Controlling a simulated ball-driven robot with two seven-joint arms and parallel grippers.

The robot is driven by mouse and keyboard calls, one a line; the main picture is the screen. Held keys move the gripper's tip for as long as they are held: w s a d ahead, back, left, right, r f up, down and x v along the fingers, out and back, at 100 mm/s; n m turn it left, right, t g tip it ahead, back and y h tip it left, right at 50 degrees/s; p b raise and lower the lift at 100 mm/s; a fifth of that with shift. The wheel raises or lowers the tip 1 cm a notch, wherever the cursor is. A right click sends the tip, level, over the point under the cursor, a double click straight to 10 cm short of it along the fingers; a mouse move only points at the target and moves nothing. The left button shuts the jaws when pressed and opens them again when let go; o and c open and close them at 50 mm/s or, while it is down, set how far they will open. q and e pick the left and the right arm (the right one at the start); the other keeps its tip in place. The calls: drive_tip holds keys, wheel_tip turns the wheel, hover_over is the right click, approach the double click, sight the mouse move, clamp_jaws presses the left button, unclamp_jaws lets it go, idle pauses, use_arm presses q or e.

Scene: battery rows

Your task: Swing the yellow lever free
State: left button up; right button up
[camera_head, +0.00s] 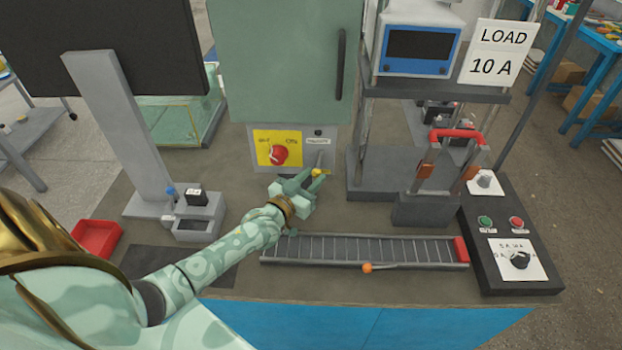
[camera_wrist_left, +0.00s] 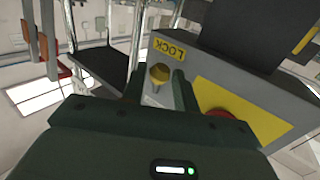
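The yellow lever (camera_head: 319,172) is on the front of the grey box under the green cabinet, below a small label. In the left wrist view its round yellow knob (camera_wrist_left: 158,74) stands near a yellow LOCK label (camera_wrist_left: 168,48). My left gripper (camera_head: 309,182) is at the lever. In the left wrist view its two fingers (camera_wrist_left: 158,88) are apart, one on each side of the knob, with gaps showing. The gripper looks open. My right gripper is in neither view.
A red knob (camera_head: 279,154) on a yellow plate (camera_head: 264,146) sits just left of the lever. A switch with a red handle (camera_head: 457,134) stands to the right. A slotted rail (camera_head: 350,249) lies in front, and a red tray (camera_head: 96,238) is at left.

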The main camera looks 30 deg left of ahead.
use_arm(q)
drive_tip(key=c, duration=0.5)
drive_tip(key=shift+w+d+f+n+t+b, duration=0.2)
drive_tip(key=shift+d+n+t+b, duration=0.15)
drive_tip(key=shift+n+b, duration=0.25)
drive_tip(key=shift+w+d+f+n+t+b, duration=0.1)
drive_tip(key=shift+w+d+n+t+b, duration=0.1)
drive_tip(key=shift+n+t+b, duration=0.3)
drive_tip(key=o, duration=1)
drive_tip(key=s+f+p, duration=0.2)
drive_tip(key=s, duration=1.4)
drive_tip(key=shift+s, duration=0.15)
drive_tip(key=shift+a, duration=0.1)
